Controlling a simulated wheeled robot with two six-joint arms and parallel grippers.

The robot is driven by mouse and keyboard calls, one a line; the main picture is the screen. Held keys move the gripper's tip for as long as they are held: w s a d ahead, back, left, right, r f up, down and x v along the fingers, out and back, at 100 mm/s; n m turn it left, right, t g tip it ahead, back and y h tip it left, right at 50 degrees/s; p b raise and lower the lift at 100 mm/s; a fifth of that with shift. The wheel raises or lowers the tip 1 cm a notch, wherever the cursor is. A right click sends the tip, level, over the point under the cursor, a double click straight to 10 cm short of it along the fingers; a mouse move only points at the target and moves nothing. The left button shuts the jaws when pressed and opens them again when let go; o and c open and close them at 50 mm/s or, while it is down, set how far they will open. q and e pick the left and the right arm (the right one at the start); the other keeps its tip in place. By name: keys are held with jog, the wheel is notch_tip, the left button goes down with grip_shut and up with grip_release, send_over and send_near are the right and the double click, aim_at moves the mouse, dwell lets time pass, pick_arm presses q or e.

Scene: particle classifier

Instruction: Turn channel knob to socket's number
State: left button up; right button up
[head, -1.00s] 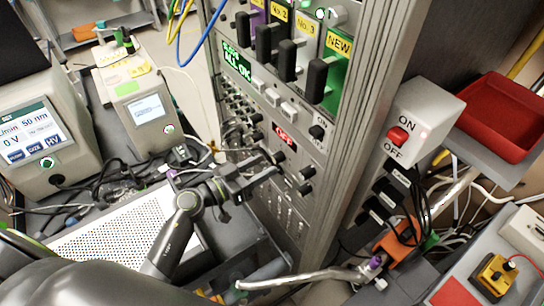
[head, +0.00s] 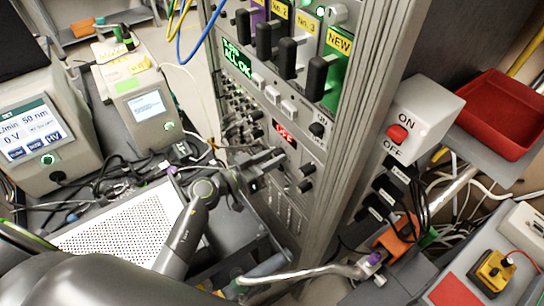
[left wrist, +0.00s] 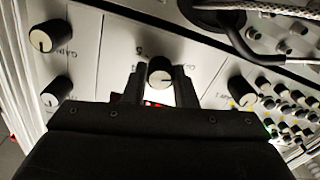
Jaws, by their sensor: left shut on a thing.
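My left gripper (head: 272,160) is at the lower front panel of the grey rack, below the red OFF display (head: 285,133). In the left wrist view its two fingers stand on either side of a round black knob with a pale face (left wrist: 160,70) and are shut on it. The panel around the knob is light grey with a printed digit above it; I cannot read the knob's setting surely. Black sockets (head: 383,198) with small white labels are on the rack's right side; their numbers are too small to read. My right gripper is not in view.
Other knobs (left wrist: 49,36) flank the held one in the left wrist view, with a cable above right. In the head view, a perforated plate (head: 115,232) and cables lie at left. An ON/OFF switch box (head: 420,115) and a red tray (head: 505,110) are at right.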

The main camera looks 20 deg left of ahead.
pick_arm(q)
jog(key=shift+r+m+p, duration=0.15)
jog(key=shift+m+p, duration=1.25)
jog(key=shift+m, duration=0.4)
jog(key=m+p, duration=0.1)
jog(key=m, duration=0.1)
jog(key=shift+m, duration=0.4)
jog(key=shift+f+m+b, duration=0.2)
jog(key=shift+m+b, duration=3.05)
jog(key=shift+m, duration=5.65)
jog(key=shift+f+m+b, duration=0.2)
jog(key=shift+m+b, duration=3)
jog(key=shift+m, duration=5.7)
